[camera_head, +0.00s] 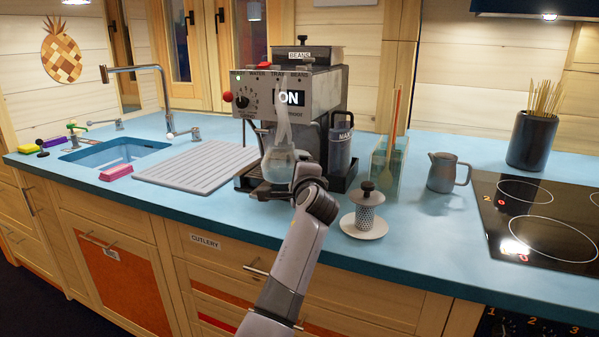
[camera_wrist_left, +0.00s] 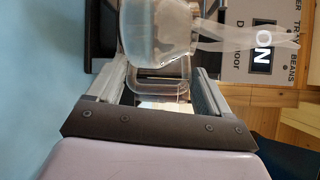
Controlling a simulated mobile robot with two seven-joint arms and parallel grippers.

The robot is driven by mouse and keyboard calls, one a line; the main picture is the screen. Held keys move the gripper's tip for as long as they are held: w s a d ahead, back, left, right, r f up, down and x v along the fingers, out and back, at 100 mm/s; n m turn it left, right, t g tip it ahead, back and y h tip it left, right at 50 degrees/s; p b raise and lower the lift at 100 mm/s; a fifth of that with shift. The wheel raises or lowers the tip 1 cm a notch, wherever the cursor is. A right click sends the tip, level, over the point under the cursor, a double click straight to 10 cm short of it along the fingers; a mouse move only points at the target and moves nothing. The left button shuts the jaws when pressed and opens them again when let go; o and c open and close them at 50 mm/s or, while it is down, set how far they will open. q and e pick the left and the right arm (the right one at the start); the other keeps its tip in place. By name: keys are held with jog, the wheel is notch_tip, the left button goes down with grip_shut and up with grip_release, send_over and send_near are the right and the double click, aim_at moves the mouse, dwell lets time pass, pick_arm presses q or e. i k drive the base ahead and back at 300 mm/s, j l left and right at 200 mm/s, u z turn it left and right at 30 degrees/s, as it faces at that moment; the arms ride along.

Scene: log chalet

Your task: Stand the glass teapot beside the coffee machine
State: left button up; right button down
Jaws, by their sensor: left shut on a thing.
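The glass teapot (camera_head: 278,163) is clear and rounded, at the front of the coffee machine (camera_head: 300,95), in front of its dark drip tray. Pale translucent wisps rise above it. I cannot tell whether it rests on the tray or hangs above it. My left gripper (camera_wrist_left: 160,88) is shut on the teapot's handle (camera_wrist_left: 165,92); the teapot body (camera_wrist_left: 155,35) shows beyond the fingers. In the head view my wrist hides the handle and fingertips. The machine's front panel with its ON sign (camera_wrist_left: 262,48) is beside the teapot. My right gripper is not in view.
A perforated metal infuser (camera_head: 366,208) stands on a pale saucer right of my arm. A dark-handled jug (camera_head: 339,140), a glass holder (camera_head: 386,165) and a metal pitcher (camera_head: 447,173) stand farther right. A ribbed drainboard (camera_head: 195,166) lies left; blue counter (camera_head: 215,208) is clear in front.

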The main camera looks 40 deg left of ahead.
aim_at(418, 233)
jog(key=k+l, duration=0.2)
jog(key=l, duration=0.15)
jog(key=k+l, duration=0.15)
jog(key=l, duration=0.2)
jog(key=k+l, duration=0.2)
jog(key=l, duration=0.1)
